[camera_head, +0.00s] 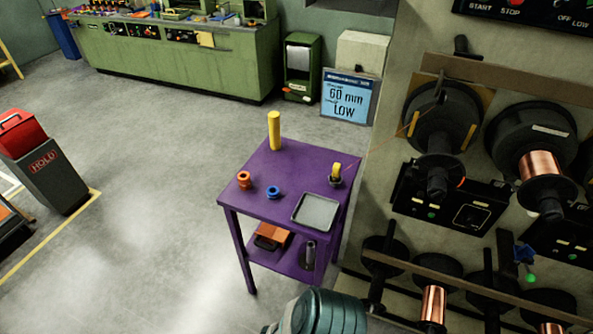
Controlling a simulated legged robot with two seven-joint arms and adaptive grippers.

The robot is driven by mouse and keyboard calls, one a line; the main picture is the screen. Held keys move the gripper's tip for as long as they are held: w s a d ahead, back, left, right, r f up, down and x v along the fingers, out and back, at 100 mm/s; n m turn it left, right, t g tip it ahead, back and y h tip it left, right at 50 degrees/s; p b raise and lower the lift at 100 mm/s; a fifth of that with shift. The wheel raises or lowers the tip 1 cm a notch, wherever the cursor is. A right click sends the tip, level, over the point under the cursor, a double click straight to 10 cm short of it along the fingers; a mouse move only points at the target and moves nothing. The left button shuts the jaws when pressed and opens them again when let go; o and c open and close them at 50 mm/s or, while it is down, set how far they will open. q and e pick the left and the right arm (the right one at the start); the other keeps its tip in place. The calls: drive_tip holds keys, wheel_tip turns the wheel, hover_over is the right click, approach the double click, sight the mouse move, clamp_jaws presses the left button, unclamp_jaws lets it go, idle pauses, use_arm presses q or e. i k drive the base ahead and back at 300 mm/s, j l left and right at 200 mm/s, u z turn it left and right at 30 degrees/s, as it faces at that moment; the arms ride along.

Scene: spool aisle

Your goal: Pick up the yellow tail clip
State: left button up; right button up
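A purple table (258,207) stands in the middle of the view. At its right side a small yellow piece (336,169) sits in or on a small dark holder (335,182); it looks like the yellow tail clip, but it is too small to be sure. An orange spool-shaped piece (244,179) and a blue one (273,192) stand on the tabletop. A tall yellow cylinder (274,131) stands upright at the back. Neither of my grippers shows.
A grey tray (298,219) lies at the table's front right. An orange-and-dark item (271,237) and a dark cylinder (309,254) are on the lower shelf. A spool rack (400,95) rises close on the right.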

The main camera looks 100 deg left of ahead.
sight(336, 166)
drive_tip(key=u, duration=2.85)
